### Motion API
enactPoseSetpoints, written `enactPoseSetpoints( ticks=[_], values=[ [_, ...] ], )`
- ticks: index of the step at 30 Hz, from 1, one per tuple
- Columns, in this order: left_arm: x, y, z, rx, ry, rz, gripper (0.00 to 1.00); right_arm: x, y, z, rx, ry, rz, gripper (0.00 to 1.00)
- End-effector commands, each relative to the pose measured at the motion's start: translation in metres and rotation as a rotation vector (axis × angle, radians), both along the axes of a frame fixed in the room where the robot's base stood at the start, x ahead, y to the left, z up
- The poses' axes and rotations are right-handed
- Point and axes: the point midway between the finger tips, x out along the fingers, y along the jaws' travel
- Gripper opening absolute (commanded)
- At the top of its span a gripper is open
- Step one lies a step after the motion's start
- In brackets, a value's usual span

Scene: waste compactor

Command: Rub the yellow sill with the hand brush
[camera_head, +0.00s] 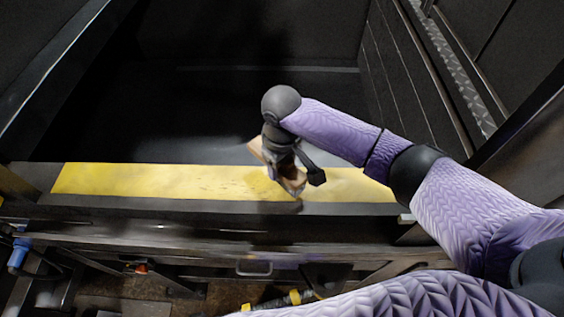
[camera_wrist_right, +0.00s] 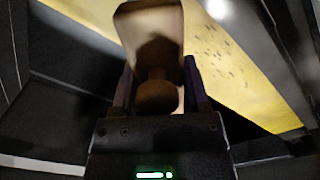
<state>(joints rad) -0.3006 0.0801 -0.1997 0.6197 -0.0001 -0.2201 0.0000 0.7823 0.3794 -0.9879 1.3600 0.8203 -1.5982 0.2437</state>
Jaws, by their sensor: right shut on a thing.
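The yellow sill (camera_head: 150,180) runs across the middle of the head view, with small dark specks on it near the centre. My right gripper (camera_head: 284,170) is over the right half of the sill, shut on the hand brush (camera_head: 293,184). The brush is wooden and lies slantwise at the sill; whether its bristles touch cannot be told. In the right wrist view the brush (camera_wrist_right: 155,50) sits between the fingers, with the specked yellow sill (camera_wrist_right: 235,75) behind it to the right. My left gripper is not in view.
Behind the sill is the dark compactor bay (camera_head: 230,110), with a ribbed wall on its right. A dark ledge (camera_head: 180,207) runs along the front of the sill. Below are a metal handle (camera_head: 254,268) and a blue fitting (camera_head: 18,254). The left half of the sill is clear.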

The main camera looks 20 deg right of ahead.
Motion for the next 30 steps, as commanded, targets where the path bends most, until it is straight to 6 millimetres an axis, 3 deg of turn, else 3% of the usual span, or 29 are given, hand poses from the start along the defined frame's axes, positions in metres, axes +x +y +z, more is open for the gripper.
enactPoseSetpoints(
  ticks=[30],
  values=[
    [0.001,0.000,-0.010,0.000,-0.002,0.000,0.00,0.000,0.000,-0.018,0.001,0.000,0.000,0.11]
  ],
)
